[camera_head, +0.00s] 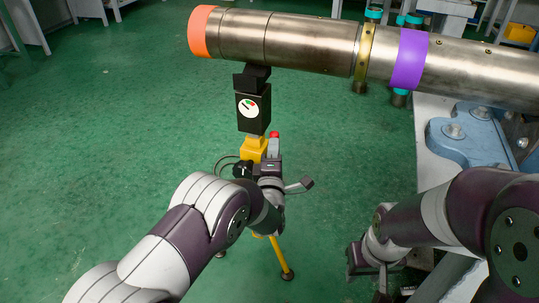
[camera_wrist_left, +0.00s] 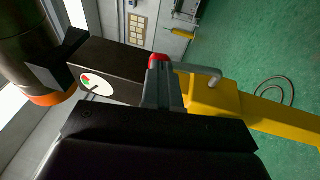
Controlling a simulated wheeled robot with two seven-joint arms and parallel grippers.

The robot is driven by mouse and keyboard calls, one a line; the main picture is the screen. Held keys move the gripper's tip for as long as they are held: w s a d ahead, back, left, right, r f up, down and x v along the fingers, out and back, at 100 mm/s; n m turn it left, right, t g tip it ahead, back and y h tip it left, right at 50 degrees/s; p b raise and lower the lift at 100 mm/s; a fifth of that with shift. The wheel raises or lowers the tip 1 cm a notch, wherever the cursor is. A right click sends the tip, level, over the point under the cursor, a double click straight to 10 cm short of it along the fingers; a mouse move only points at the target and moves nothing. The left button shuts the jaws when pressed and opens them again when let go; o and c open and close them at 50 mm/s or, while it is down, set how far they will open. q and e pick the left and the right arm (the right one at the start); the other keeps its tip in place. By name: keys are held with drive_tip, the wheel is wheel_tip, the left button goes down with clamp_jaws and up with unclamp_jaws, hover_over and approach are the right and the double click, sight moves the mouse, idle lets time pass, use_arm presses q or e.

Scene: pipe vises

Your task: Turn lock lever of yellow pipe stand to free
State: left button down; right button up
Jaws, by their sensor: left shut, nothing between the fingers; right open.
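The yellow pipe stand (camera_head: 253,151) stands on the floor under the long pipe (camera_head: 300,40). Its black upper block carries a white round dial (camera_head: 247,105) with red and green marks and a dark pointer; the dial also shows in the left wrist view (camera_wrist_left: 96,84). A red tip (camera_head: 274,134), apparently the lock lever's end, shows beside the stand, just past my left gripper (camera_head: 272,148). In the left wrist view the red tip (camera_wrist_left: 158,58) lies at the ends of the shut grey fingers (camera_wrist_left: 164,88); I cannot tell whether they touch. My right gripper (camera_head: 368,268) is open, low and away from the stand.
The pipe has an orange end (camera_head: 203,31) and a purple band (camera_head: 409,60). A blue vise base (camera_head: 475,138) sits on a workbench at the right. Other benches stand at the back. The green floor (camera_head: 110,120) is clear on the left.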

use_arm(q)
drive_tip(key=shift+w+d+r+g+p, duration=0.2)
drive_tip(key=shift+w+r+g+p, duration=0.25)
drive_tip(key=shift+w, duration=0.3)
drive_tip(key=shift+r, duration=0.15)
